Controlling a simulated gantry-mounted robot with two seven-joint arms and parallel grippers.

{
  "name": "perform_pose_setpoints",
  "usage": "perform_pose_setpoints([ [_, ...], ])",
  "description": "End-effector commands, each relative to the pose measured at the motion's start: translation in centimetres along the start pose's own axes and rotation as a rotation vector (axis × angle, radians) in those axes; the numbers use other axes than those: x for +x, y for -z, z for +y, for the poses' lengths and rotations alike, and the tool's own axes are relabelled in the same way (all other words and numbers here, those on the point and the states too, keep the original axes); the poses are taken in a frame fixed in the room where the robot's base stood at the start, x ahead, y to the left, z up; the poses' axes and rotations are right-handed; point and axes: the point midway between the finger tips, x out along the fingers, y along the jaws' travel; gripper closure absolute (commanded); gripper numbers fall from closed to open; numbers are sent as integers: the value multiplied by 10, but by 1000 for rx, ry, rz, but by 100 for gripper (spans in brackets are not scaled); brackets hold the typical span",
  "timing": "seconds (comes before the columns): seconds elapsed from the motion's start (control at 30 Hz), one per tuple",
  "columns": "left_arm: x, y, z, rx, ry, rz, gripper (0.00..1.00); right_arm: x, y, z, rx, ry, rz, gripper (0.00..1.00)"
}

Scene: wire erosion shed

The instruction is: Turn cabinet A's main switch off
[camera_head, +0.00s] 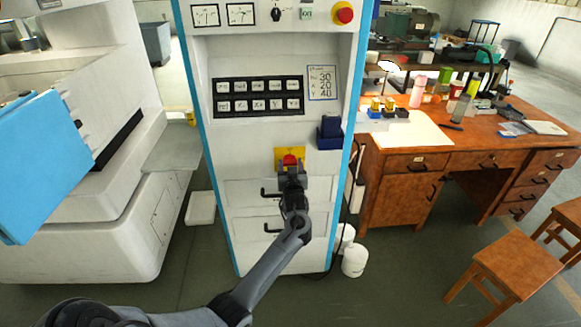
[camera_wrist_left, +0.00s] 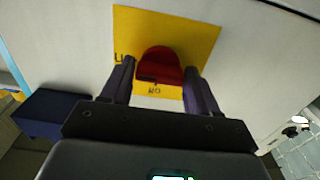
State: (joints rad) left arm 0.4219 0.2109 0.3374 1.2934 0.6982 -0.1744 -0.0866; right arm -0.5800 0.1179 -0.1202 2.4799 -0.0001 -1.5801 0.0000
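The electrical cabinet (camera_head: 215,143) stands in the middle of the head view, white with blue edges; no letter A is legible on it. Its main switch (camera_head: 290,160) is a red knob on a yellow plate (camera_head: 279,155), low on the front. In the left wrist view, the red knob (camera_wrist_left: 160,66) sits on the yellow plate (camera_wrist_left: 203,38), with partly hidden lettering below it. My left gripper (camera_head: 290,172) is at the switch, its fingers (camera_wrist_left: 160,75) spread on either side of the knob. Firm contact cannot be seen. My right gripper is not in view.
A dark blue box (camera_head: 329,134) is on the cabinet front, right of the switch. Black handles (camera_head: 270,193) are below it. A red emergency button (camera_head: 344,13) is at the top. A cluttered wooden desk (camera_head: 400,185) stands right, a white machine (camera_head: 85,220) left.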

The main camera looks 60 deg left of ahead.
Motion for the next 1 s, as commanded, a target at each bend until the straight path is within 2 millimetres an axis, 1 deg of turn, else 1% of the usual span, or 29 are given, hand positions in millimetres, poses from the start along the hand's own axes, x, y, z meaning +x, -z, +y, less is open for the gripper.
perform_pose_setpoints([
  [0.03, 0, 0, 0, 0, 0, 0, 48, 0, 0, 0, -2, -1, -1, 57],
  [0.2, 0, 0, 0, 0, 0, 0, 74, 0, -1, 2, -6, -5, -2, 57],
  [0.23, 0, 0, 0, 0, 0, 0, 75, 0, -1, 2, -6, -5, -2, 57],
  [0.47, 0, 0, 0, -22, 0, -1, 75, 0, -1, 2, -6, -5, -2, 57],
  [0.63, 0, 0, 0, -88, 1, -2, 75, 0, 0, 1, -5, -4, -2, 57],
  [0.77, -1, 0, 0, -175, 1, -1, 75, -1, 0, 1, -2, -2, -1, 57],
  [1.0, -1, -1, 0, -390, 1, -1, 75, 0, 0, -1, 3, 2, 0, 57],
])
